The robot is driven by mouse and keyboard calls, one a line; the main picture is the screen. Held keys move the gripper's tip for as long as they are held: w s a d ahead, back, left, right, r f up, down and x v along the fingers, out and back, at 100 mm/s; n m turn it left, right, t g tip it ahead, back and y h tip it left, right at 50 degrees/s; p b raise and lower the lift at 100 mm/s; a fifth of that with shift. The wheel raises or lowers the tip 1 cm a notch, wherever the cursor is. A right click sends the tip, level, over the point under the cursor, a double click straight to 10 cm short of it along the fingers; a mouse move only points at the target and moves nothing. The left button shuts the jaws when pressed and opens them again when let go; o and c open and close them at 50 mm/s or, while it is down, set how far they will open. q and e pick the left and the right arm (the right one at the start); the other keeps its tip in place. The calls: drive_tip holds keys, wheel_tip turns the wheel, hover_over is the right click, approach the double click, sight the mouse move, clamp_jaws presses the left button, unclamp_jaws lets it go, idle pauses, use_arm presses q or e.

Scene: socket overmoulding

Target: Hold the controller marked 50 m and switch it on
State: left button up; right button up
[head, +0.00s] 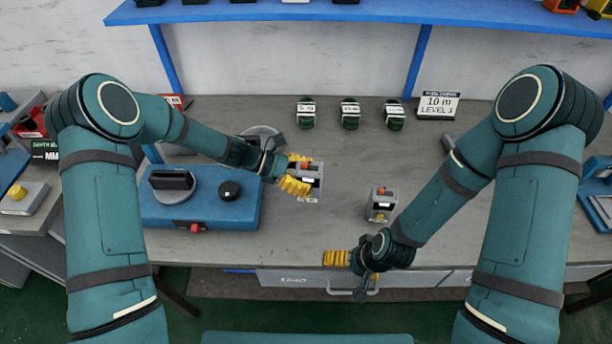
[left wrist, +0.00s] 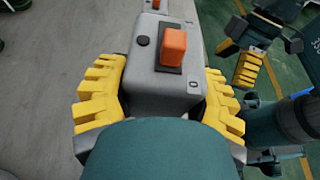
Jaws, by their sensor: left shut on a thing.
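My left gripper (head: 299,176) is shut on a grey controller (head: 317,180) and holds it over the bench. In the left wrist view the controller (left wrist: 165,90) sits between the yellow fingers, with an orange rocker switch (left wrist: 174,45) and a small black button (left wrist: 143,41) on top. An O mark shows beside the switch; I cannot tell its setting. The controller's label is too small to read. A second grey controller (head: 380,206) with an orange switch stands on the bench to the right. My right gripper (head: 330,258) is near the front edge; its opening cannot be made out.
A blue fixture (head: 240,205) with a black handle, black knob and red part stands on the left. Several dark labelled items, one of them here (head: 350,113), and a sign reading 10 m LEVEL 3 (head: 437,105) stand at the back. The middle of the bench (head: 345,155) is clear.

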use_arm(q)
drive_tip(key=shift+f+b, duration=2.25)
drive_tip(key=shift+f, duration=1.25)
drive_tip(key=shift+f+b, duration=0.65)
drive_tip(key=shift+f, duration=0.4)
drive_tip(key=shift+f, duration=0.2)
